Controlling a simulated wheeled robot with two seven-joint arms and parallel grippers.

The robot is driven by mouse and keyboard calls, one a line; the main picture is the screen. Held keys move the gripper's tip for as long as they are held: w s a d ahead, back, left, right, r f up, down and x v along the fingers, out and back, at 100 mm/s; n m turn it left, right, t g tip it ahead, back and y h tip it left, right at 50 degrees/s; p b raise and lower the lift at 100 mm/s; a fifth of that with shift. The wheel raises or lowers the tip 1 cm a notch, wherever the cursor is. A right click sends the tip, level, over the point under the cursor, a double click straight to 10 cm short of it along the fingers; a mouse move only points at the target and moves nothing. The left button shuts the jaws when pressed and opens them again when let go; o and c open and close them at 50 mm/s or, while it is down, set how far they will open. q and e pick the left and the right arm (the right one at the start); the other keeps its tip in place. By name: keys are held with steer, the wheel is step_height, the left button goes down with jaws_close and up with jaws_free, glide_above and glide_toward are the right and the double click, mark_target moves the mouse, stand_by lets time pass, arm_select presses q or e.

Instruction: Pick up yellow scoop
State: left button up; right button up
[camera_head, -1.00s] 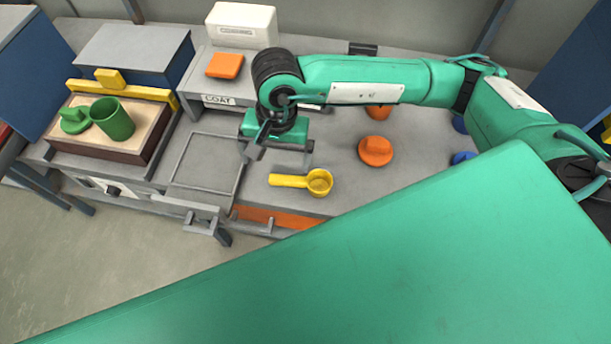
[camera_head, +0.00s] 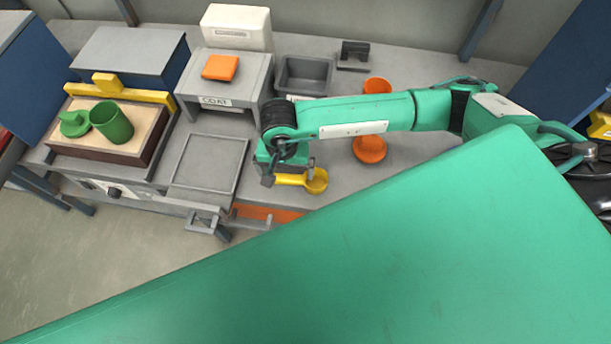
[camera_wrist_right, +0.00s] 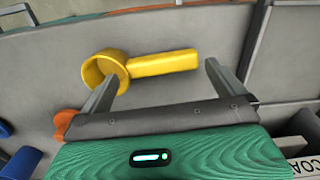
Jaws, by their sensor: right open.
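The yellow scoop (camera_head: 317,181) lies on the grey bench, its cup to the right and its handle pointing left. My right gripper (camera_head: 287,176) is over its handle in the head view and hides part of it. In the right wrist view, the scoop (camera_wrist_right: 164,64) shows whole, its handle lying across the space ahead of the open fingers of my right gripper (camera_wrist_right: 158,80). One finger appears near the cup and the other near the handle's end. I cannot tell the remaining height above the handle. My left gripper is not in view.
An empty grey tray frame (camera_head: 208,165) is left of the scoop. The COAT stand (camera_head: 225,82) and a grey open box (camera_head: 305,74) are behind. A large green panel covers the front.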

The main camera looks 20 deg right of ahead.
mark_target(285, 176)
steer(key=shift+f, duration=1.1)
steer(key=c, duration=0.7)
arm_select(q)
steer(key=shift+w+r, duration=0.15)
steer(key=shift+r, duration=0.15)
arm_select(e)
steer(key=shift+r, duration=0.2)
step_height(285, 176, up, 7)
steer(key=shift+w+b, duration=0.1)
steer(key=shift+b, duration=0.65)
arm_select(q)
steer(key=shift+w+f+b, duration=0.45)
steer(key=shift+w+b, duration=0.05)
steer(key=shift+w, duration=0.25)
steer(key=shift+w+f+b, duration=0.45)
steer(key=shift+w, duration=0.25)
arm_select(e)
steer(key=shift+r, duration=6.4)
